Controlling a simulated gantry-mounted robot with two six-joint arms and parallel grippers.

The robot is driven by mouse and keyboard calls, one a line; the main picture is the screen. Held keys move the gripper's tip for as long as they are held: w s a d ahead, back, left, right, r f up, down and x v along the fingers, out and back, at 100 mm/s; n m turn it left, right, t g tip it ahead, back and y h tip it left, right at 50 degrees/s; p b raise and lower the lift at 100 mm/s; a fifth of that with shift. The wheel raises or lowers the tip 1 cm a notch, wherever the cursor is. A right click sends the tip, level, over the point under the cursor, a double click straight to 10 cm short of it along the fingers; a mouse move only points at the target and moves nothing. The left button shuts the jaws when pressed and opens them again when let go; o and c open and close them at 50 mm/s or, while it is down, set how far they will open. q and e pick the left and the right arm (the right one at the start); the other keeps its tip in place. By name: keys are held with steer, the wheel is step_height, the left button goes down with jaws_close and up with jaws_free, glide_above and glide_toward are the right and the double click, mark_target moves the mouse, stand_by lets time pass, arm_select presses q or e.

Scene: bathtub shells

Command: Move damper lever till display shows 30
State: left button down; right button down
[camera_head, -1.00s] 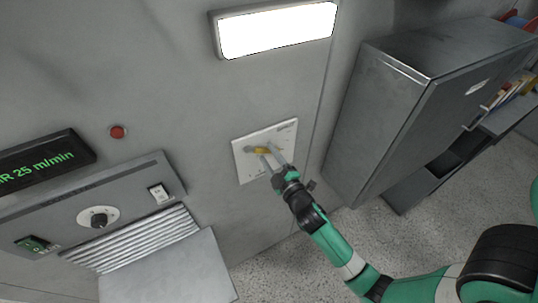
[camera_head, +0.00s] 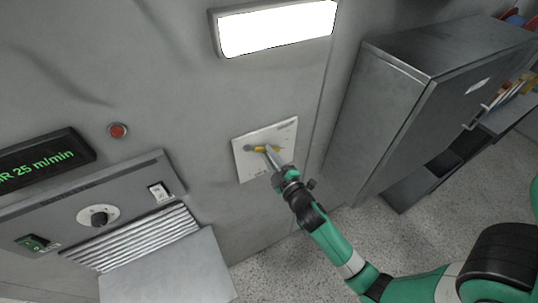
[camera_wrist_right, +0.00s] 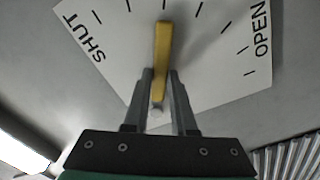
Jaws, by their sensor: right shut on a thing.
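The yellow damper lever (camera_head: 262,149) is on a white plate (camera_head: 251,167) on the grey wall. My right gripper (camera_head: 269,150) is shut on it. In the right wrist view the lever (camera_wrist_right: 162,48) stands between the fingers of the right gripper (camera_wrist_right: 161,82) and points up along the dial plate (camera_wrist_right: 212,70), between the words SHUT and OPEN. The black display (camera_head: 45,160) at the left shows green text ending in "R 25 m/min"; its left end is cut off. My left gripper is out of view.
A grey panel with a round knob (camera_head: 99,216) and a white switch (camera_head: 159,191) is at the lower left, above a slatted vent (camera_head: 135,240). A red button (camera_head: 117,130) is on the wall. A grey cabinet (camera_head: 385,120) stands right of the plate.

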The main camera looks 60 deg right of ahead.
stand_by(0.8)
steer(key=shift+w+a+f+m+b, duration=0.15)
steer(key=shift+a+f+m+b, duration=0.15)
steer(key=shift+m+b, duration=0.65)
steer(key=c, duration=0.7)
jaws_free()
steer(key=shift+f, duration=0.1)
